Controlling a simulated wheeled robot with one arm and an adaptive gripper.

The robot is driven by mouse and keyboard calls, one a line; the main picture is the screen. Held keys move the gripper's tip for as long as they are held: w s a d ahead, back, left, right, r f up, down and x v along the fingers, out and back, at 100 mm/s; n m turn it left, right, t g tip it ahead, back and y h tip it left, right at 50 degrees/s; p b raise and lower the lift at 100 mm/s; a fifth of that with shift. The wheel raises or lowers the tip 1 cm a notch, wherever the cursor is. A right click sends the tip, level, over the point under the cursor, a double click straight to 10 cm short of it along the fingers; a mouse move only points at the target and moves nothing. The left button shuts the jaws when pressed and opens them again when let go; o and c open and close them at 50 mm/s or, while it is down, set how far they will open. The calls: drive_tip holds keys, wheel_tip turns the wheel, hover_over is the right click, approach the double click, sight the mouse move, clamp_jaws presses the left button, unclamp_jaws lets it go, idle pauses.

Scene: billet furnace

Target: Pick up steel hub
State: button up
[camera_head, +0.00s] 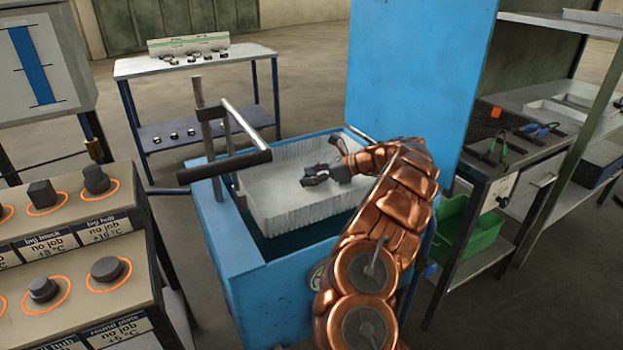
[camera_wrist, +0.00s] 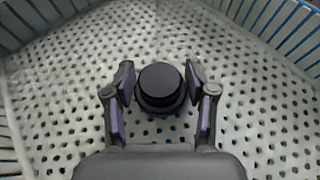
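The steel hub (camera_wrist: 161,84) is a dark, round, stepped piece. In the wrist view it stands on the perforated floor of a pale basket (camera_wrist: 70,130), between the two fingers of my gripper (camera_wrist: 159,78). The fingers are open, one on each side of the hub, with a narrow gap showing on both sides. In the head view my gripper (camera_head: 325,173) is low inside the white ribbed basket (camera_head: 290,212). There I cannot tell the hub apart from the dark fingers.
The basket sits in a blue tank (camera_head: 225,240) with a raised blue panel (camera_head: 415,70) behind my arm. A dark-gripped handle bar (camera_head: 225,166) crosses its left side.

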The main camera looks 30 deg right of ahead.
clamp_jaws()
idle(0.3)
